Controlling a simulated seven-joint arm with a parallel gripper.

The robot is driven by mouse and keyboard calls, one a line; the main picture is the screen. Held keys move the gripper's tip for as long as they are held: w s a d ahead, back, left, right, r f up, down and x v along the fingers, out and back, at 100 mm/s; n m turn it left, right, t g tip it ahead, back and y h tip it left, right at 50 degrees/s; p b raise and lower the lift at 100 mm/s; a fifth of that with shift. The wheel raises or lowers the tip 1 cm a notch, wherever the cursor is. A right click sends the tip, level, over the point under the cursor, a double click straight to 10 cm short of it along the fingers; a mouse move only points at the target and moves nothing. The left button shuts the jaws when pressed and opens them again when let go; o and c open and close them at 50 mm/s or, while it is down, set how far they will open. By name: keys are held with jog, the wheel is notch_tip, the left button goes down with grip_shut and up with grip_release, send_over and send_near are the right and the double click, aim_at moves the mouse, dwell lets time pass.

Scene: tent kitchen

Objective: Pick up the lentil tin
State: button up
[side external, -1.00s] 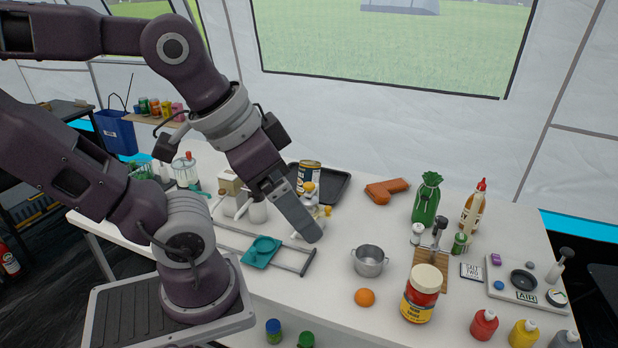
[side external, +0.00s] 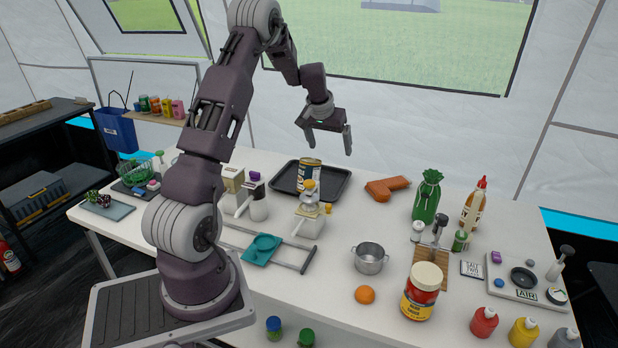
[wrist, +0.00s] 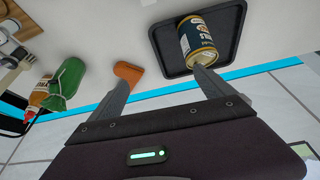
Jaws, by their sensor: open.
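The lentil tin appears to be the dark tin with a gold rim and white lettering (side external: 310,177), standing on a black tray (side external: 336,187) at the back of the table. I cannot read its label clearly. It also shows in the wrist view (wrist: 197,41), near the right fingertip. My gripper (side external: 329,145) is open and empty, in the air above the tray and apart from the tin. In the wrist view its two fingers (wrist: 160,76) are spread wide, with the tin at the upper right.
An orange-brown holster-like item (side external: 388,189) lies right of the tray. A juicer-like appliance (side external: 309,214) stands just in front of the tin. A green bottle (side external: 427,197) and a sauce bottle (side external: 473,207) stand farther right. The tent wall is close behind the table.

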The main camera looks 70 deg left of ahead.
aim_at(307, 163)
jog(key=shift+n+g+y, duration=0.3)
jog(key=shift+n+g, duration=0.1)
jog(key=shift+n, duration=0.3)
jog(key=s+a+f, duration=0.1)
jog(key=a+f, duration=0.1)
jog(key=f, duration=0.1)
jog(key=s+a+f, duration=0.1)
jog(key=a+f, duration=0.2)
jog(key=s+a+f, duration=0.1)
jog(key=a+f, duration=0.1)
jog(key=a, duration=0.1)
jog(key=shift+s+a+f, duration=0.25)
jog(key=shift+s+f, duration=0.05)
jog(key=shift+f, duration=0.1)
jog(key=x, duration=0.6)
jog(key=shift+w+a+f, duration=0.1)
jog(key=shift+a+f, duration=0.05)
jog(key=shift+f, duration=0.2)
jog(key=c, duration=1.8)
jog(key=shift+r, duration=0.15)
grip_shut()
